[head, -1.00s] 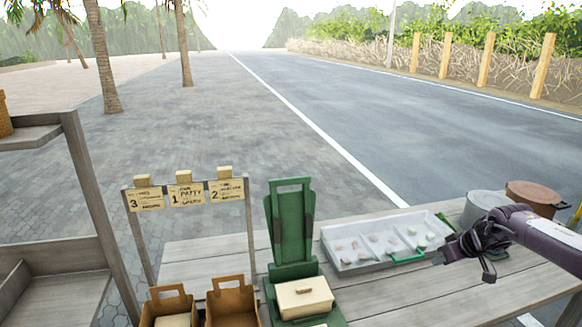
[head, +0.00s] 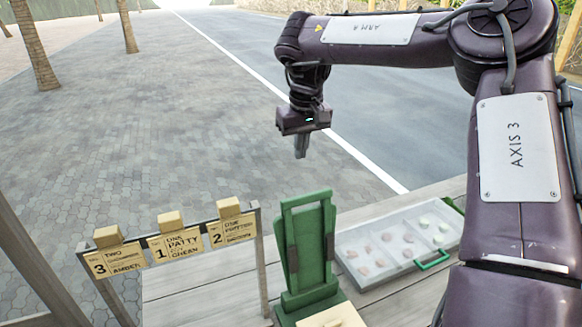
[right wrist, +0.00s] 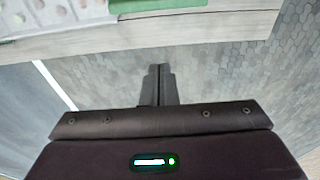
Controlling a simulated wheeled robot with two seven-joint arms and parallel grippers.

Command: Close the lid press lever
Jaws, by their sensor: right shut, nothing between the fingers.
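The lid press is green, with its lever (head: 306,240) standing upright at the back of its base, open at the middle of the table's front. A cream block (head: 332,318) sits on the press base, cut off by the bottom edge. My right gripper (head: 301,155) points down, shut and empty, above and behind the top of the upright lever and apart from it. In the right wrist view its closed fingers (right wrist: 158,80) hang over grey paving, beyond the table edge (right wrist: 150,40). My left gripper is not in view.
A clear-lidded tray (head: 400,243) with small pieces and a green handle lies right of the press. A rack with order cards (head: 170,245) stands to the left. My right arm covers the table's right side.

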